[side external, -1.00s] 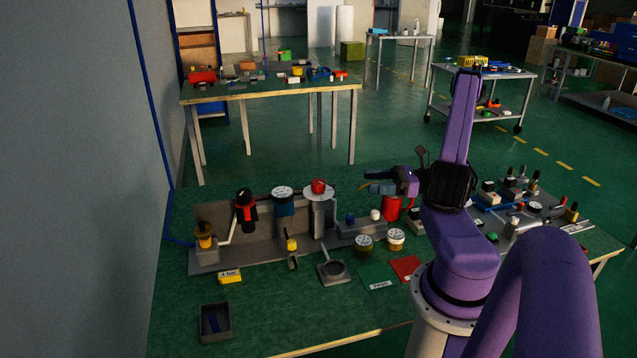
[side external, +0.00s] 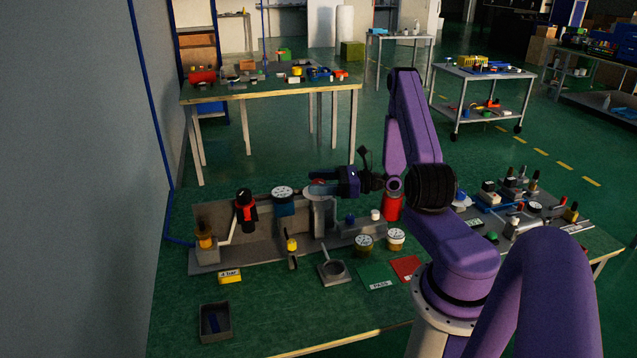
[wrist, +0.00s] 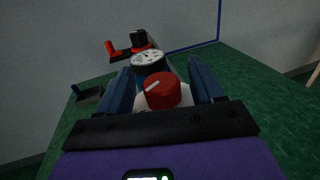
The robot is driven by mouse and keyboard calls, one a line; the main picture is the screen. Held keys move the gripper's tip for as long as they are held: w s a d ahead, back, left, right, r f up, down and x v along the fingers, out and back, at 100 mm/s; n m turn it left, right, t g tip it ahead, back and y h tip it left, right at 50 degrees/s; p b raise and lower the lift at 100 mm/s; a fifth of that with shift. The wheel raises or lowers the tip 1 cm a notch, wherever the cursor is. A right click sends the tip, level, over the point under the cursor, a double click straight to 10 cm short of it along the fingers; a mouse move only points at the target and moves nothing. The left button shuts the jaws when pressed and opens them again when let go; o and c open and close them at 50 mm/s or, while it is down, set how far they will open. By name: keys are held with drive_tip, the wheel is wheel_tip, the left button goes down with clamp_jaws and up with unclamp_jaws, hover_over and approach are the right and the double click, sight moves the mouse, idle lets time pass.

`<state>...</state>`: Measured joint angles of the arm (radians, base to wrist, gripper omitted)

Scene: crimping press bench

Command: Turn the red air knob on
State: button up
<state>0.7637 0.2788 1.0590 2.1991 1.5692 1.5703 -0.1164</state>
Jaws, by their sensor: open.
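The red air knob (wrist: 163,92) has a white pointer line on top and sits on a pale round plate on a grey post (side external: 319,217). In the wrist view the knob lies between the two blue fingers of my gripper (wrist: 163,80), with a gap visible on each side. My gripper (side external: 322,188) is open and level at the height of the knob in the side view. There it hides most of the knob, and only a little red (side external: 318,181) shows. I cannot tell whether a finger touches it.
A white-faced gauge (side external: 282,192) stands just left of the knob, beyond it in the wrist view. A black and red part (side external: 245,208) stands further left. A red cylinder (side external: 391,207) stands under my arm. The bench front has free room.

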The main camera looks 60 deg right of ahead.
drive_tip(key=shift+w, duration=0.1)
drive_tip(key=c, duration=1)
drive_tip(key=shift+n+g+y, duration=2.3)
drive_tip(key=shift+g+y, duration=0.1)
drive_tip(key=shift+y, duration=0.3)
drive_tip(key=o, duration=1)
drive_tip(key=v, duration=1.7)
drive_tip(key=shift+s+d, duration=0.15)
drive_tip(key=shift+s, duration=0.05)
